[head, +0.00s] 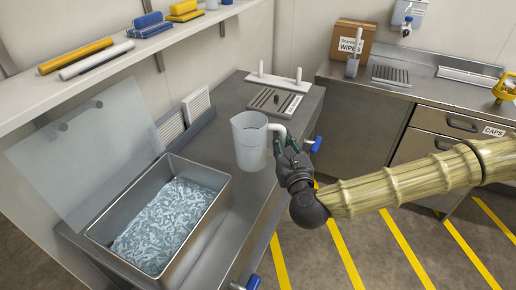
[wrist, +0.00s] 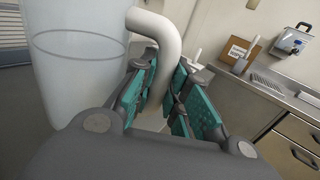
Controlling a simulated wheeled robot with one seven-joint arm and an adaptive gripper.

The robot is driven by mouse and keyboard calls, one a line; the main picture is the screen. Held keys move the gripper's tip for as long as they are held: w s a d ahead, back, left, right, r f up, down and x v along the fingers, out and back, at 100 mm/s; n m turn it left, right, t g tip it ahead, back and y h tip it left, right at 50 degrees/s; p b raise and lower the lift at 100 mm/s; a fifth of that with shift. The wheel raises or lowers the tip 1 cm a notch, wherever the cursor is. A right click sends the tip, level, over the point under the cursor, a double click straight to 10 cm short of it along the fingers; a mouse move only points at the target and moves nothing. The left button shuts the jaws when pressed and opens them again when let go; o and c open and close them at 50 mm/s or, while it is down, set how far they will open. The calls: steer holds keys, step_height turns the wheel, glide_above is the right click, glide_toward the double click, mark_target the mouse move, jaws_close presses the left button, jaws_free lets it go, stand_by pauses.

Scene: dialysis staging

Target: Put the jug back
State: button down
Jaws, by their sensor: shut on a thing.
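A translucent jug (head: 250,142) with a white handle (head: 278,130) is upright over the steel counter near its front edge. I cannot tell whether its base touches the counter. My gripper (head: 283,145) is at the right side of the jug, shut on the handle. In the wrist view the jug (wrist: 75,60) fills the left side, with a faint line around its upper part. The handle (wrist: 160,32) passes down between the teal finger pads of my gripper (wrist: 165,98).
A steel basin (head: 222,192) of rippled water with a raised clear lid (head: 80,150) is left of the jug. A slotted drain plate (head: 262,100) and a white two-peg rack (head: 275,80) are behind it. A shelf (head: 110,72) overhangs the left. Blue valve handles (head: 316,144) project from the counter front.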

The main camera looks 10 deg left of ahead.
steer(key=shift+w+a+f, duration=0.2)
steer(key=shift+w+f, duration=0.05)
steer(key=shift+f, duration=0.35)
steer(key=shift+w+a+f+p, duration=0.3)
steer(key=shift+w+f+p, duration=0.4)
steer(key=shift+w, duration=1.9)
steer(key=shift+w+a+f+p, duration=0.35)
steer(key=shift+w+f, duration=0.6)
steer(key=shift+w, duration=1.6)
steer(key=shift+w+a+f+p, duration=0.3)
steer(key=shift+w+f+p, duration=0.4)
steer(key=shift+w, duration=1.9)
steer(key=shift+f+b, duration=0.25)
steer(key=shift+b, duration=0.1)
steer(key=c, duration=1.4)
jaws_free()
